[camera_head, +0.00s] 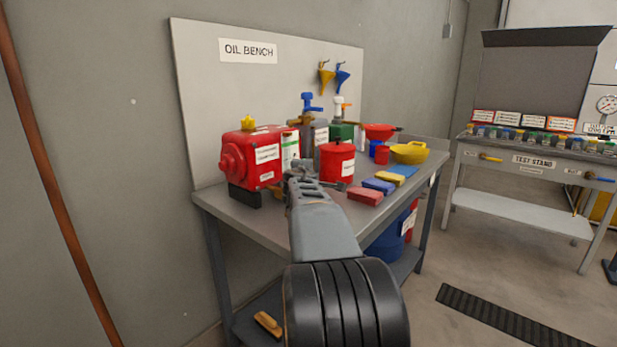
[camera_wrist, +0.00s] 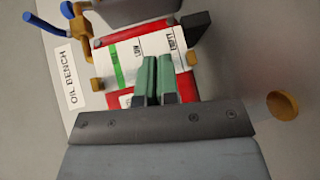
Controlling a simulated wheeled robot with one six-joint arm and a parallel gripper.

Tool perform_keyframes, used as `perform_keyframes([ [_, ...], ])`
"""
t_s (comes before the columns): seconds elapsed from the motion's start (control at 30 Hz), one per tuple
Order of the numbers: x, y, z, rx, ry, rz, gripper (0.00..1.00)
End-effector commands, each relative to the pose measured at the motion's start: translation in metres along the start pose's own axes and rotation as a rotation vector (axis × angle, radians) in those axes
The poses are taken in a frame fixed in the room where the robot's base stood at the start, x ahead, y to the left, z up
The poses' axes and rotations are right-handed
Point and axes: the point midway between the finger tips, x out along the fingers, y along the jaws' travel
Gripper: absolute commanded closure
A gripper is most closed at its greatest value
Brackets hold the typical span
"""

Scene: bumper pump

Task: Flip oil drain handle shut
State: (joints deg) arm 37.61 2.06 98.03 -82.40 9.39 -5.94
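My gripper (camera_wrist: 158,80) shows two green fingers side by side with almost no gap and nothing seen between them. It is in front of a red-framed gauge plate (camera_wrist: 128,47) marked FULL, LOW and EMPTY, covering part of it; I cannot tell whether it touches. Brass-coloured fittings (camera_wrist: 97,85) sit at the plate's ends. In the head view my gripper (camera_head: 297,172) is over the bench, right of the red machine (camera_head: 236,160) with a yellow cap. I cannot pick out the oil drain handle with certainty; my arm hides part of the bench front.
A blue drum (camera_head: 385,245) stands beneath. A round orange-brown thing (camera_wrist: 282,105) shows at right.

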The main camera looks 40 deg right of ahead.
Motion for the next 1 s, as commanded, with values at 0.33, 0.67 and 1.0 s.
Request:
perform_keyframes([
  [0.33,0.003,-0.001,-0.007,0.000,0.015,-0.002,1.00],
  [0.67,0.003,-0.002,-0.007,0.000,0.017,-0.003,1.00],
  [1.0,-0.016,0.007,0.015,0.001,0.013,0.003,1.00],
])
